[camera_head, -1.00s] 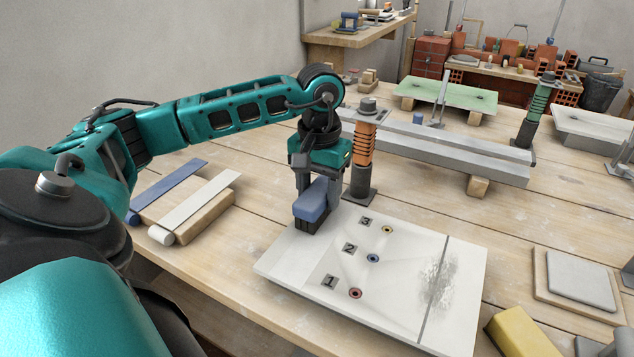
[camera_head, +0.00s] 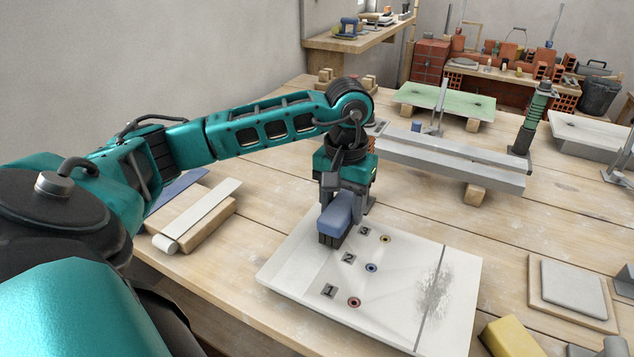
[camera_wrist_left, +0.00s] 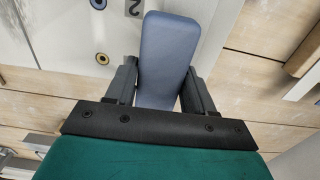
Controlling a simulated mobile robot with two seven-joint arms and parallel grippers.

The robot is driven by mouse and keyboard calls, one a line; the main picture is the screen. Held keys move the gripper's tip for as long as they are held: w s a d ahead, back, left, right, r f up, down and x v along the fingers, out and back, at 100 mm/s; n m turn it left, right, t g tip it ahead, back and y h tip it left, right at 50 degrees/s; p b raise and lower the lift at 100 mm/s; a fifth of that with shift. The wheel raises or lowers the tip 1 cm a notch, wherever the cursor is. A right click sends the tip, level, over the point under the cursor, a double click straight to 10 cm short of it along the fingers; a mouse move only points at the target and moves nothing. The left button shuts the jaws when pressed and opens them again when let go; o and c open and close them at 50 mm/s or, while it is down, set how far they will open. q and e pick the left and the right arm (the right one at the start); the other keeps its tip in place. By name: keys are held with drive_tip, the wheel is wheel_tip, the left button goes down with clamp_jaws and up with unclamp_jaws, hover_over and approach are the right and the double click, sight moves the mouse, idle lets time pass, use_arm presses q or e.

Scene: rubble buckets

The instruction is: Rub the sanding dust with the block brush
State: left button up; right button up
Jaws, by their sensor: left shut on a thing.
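My left gripper (camera_head: 345,197) is shut on the block brush (camera_head: 337,213), a blue-grey block with dark bristles below. In the left wrist view the brush (camera_wrist_left: 167,55) sits between the two fingers. The brush is over the upper left part of the white board (camera_head: 290,262), left of the marks numbered 3 and 2; I cannot tell whether its bristles touch the board. The sanding dust (camera_head: 434,291) is a grey speckled patch at the board's right side, across a dark line. The brush is well left of it. My right gripper is not in view.
A yellow block (camera_head: 513,338) and a grey pad on a wooden board (camera_head: 574,276) lie at right. A white strip on a wooden block (camera_head: 202,215) lies at left. A grey beam (camera_head: 450,160) and a dark green post (camera_head: 532,120) stand behind.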

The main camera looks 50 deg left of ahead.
use_arm(q)
drive_tip(key=shift+r, duration=0.1)
drive_tip(key=shift+r+p, duration=1.3)
drive_tip(key=shift+r, duration=0.7)
